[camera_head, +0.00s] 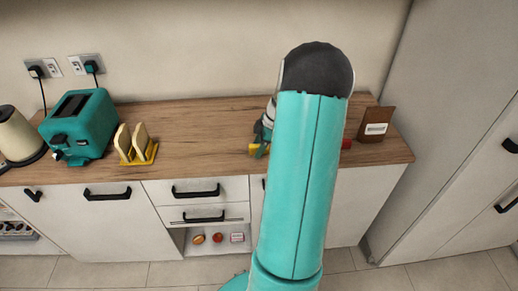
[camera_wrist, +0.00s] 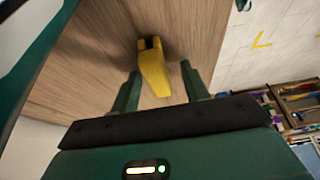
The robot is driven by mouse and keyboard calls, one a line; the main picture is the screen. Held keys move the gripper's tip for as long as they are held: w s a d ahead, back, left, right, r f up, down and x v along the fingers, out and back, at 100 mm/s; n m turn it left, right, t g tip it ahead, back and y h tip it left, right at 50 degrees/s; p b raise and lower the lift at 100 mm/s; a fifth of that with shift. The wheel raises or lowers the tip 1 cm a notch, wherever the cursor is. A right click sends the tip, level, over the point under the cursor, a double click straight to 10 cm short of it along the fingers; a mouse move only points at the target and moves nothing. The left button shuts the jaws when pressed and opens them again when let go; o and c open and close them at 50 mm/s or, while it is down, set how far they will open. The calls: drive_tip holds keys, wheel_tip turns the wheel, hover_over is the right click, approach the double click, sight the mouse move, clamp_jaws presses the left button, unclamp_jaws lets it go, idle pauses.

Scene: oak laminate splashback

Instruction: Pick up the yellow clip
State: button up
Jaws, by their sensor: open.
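The yellow clip (camera_wrist: 153,72) lies on the wooden counter in the wrist view, with a dark notch at its far end. My gripper (camera_wrist: 160,69) is open, one finger on each side of the clip's near part. A gap shows between the clip and each finger, wider on the right. My teal arm hides much of that area.
The wooden counter (camera_head: 200,118) holds a teal toaster (camera_head: 82,125), a cream kettle (camera_head: 18,137), a yellow rack with bread slices (camera_head: 137,147), a brown labelled card or box (camera_head: 376,123) and a red item (camera_head: 346,144). Counter between rack and gripper is clear. A tall cabinet (camera_head: 450,130) stands right.

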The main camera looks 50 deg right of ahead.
drive_tip(key=shift+w+d+f, duration=0.1)
clamp_jaws()
drive_tip(key=shift+r, duration=0.2)
